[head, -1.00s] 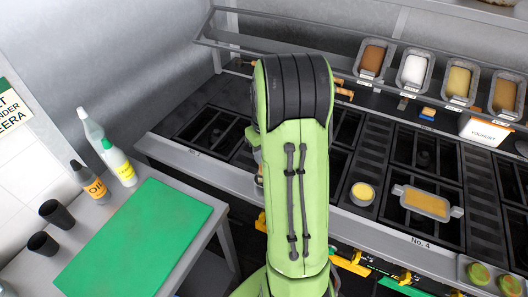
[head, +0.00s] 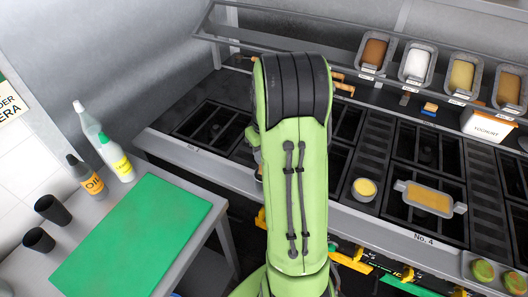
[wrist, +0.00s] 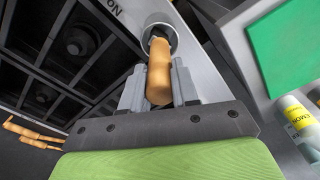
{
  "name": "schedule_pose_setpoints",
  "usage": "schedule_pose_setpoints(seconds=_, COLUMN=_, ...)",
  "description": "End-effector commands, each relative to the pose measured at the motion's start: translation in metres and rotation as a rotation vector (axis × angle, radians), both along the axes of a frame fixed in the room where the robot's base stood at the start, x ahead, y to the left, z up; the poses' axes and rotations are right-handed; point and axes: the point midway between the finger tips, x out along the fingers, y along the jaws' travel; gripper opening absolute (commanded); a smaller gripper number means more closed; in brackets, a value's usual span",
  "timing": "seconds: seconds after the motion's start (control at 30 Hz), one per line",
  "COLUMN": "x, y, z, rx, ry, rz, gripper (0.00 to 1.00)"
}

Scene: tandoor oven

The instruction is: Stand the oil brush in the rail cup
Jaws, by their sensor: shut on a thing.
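The oil brush (wrist: 159,75) has an orange-brown wooden handle and shows in the wrist view. My gripper (wrist: 159,92) is shut on it, one finger on each side of the handle. The handle's near end points toward the camera. The far end of the brush lines up with the mouth of the round metal rail cup (wrist: 173,29) on the grey front rail (wrist: 136,12). I cannot tell how deep the brush is in the cup. In the head view my green arm hides the gripper, brush and cup.
Black burner grates (head: 215,128) lie behind the rail. At left, a table holds a green board (head: 135,235), an oil bottle (head: 88,178), a lemon bottle (head: 117,160) and dark cups (head: 52,210). A small yellow-filled bowl (head: 364,190) and a tray (head: 430,198) stand at right.

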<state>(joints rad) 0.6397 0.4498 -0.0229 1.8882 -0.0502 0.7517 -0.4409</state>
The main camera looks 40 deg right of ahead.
Motion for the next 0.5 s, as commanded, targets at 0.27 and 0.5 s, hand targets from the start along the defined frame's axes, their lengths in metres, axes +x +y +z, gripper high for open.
schedule_pose_setpoints(seconds=0.27, x=0.000, y=0.000, z=-0.008, rx=0.000, ry=0.000, rz=0.000, gripper=0.00)
schedule_pose_setpoints(seconds=0.5, x=0.000, y=0.000, z=-0.014, rx=0.000, ry=0.001, rz=0.000, gripper=0.00)
